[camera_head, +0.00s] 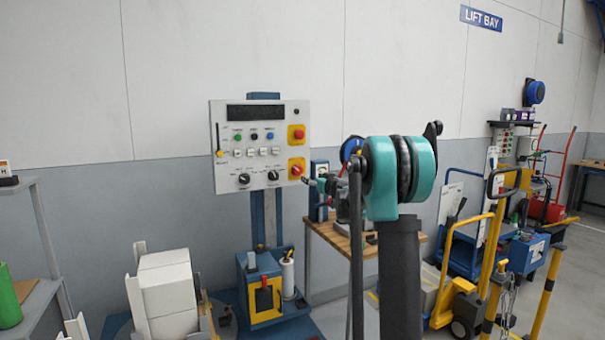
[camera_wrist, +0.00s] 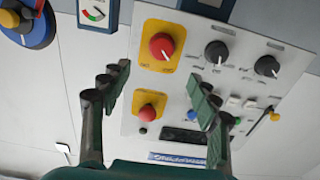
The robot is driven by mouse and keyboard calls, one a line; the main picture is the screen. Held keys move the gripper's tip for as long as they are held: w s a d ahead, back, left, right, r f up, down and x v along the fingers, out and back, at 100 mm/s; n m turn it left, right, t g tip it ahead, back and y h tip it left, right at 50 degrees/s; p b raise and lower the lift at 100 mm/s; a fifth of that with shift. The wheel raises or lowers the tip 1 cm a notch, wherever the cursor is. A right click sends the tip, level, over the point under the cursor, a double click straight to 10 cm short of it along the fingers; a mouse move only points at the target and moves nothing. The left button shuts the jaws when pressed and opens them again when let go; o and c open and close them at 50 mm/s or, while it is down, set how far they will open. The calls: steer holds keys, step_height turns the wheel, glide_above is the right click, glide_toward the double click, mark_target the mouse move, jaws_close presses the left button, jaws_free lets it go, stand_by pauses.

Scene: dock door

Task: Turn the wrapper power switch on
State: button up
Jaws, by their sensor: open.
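A white control panel (camera_head: 261,142) stands on a blue post left of my arm. At its lower right is a red rotary switch on a yellow plate (camera_head: 296,169). In the wrist view, which shows the panel upside down, this red switch (camera_wrist: 162,46) has a white mark, and its lettering is too small to read. My gripper (camera_wrist: 161,78) is open and empty, its fingers on either side of the line toward the red switch, apparently not touching it. In the head view my gripper (camera_head: 311,182) is just right of the switch, small and partly hidden by my arm.
A red push button on yellow (camera_head: 296,132) is above the switch. Two black knobs (camera_head: 258,177) and a yellow-tipped lever (camera_head: 219,140) share the panel. A wooden bench (camera_head: 327,232) stands behind my arm. Carts and yellow posts (camera_head: 545,290) are at right.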

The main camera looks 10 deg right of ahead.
mark_target(299, 171)
steer(key=x, duration=1.2)
steer(key=shift+w+a+f, duration=0.1)
steer(key=shift+w+a, duration=0.2)
steer(key=c, duration=1.2)
